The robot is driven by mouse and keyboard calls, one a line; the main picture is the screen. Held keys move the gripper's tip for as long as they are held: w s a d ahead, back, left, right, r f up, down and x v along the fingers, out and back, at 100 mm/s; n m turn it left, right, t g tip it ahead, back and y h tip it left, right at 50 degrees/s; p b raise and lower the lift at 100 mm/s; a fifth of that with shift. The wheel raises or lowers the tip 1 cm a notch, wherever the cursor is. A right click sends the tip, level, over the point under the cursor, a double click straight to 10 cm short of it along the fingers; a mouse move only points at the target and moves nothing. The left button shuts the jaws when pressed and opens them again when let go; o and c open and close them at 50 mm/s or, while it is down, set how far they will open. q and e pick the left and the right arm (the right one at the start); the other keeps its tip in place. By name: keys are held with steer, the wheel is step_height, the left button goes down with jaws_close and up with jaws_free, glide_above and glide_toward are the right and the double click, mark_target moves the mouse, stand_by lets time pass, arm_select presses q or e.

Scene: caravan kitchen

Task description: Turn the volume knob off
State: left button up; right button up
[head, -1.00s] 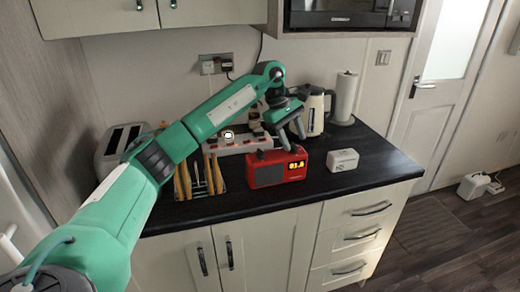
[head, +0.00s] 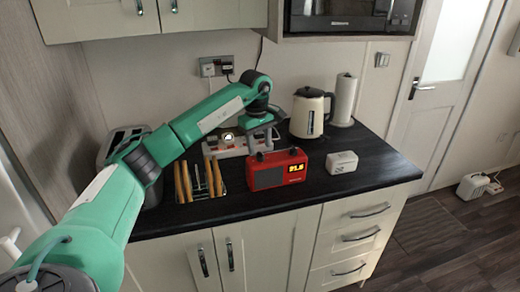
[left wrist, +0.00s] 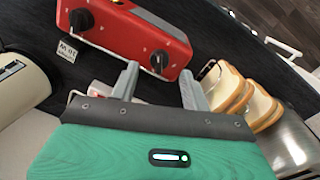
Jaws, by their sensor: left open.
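The red radio (head: 282,176) stands upright on the dark counter, with a grey speaker grille and a lit yellow display on its front. In the left wrist view the radio (left wrist: 122,33) has two black knobs, a left knob (left wrist: 78,19) and a right knob (left wrist: 159,62). I cannot tell which is the volume knob. My left gripper (head: 262,142) is open behind the radio's upper left part. In the left wrist view its fingertips (left wrist: 159,73) lie either side of the right knob in the picture; contact cannot be told. My right gripper is not in view.
A rack with bread slices (head: 197,179) and a toaster (head: 118,143) stand left of the radio. A kettle (head: 307,117) and paper roll (head: 343,101) stand behind, right. A small white box (head: 342,162) lies right. A white power strip (head: 232,149) lies behind.

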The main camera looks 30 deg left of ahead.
mark_target(260, 153)
arm_select(q)
step_height(260, 153, down, 2)
steer(key=shift+w+f, duration=0.1)
steer(key=shift+f, duration=0.6)
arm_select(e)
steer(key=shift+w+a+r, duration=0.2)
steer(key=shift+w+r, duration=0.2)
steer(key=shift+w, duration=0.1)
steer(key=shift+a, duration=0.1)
arm_select(q)
steer(key=c, duration=1)
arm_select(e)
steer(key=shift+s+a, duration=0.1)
arm_select(q)
steer(key=shift+n, duration=0.3)
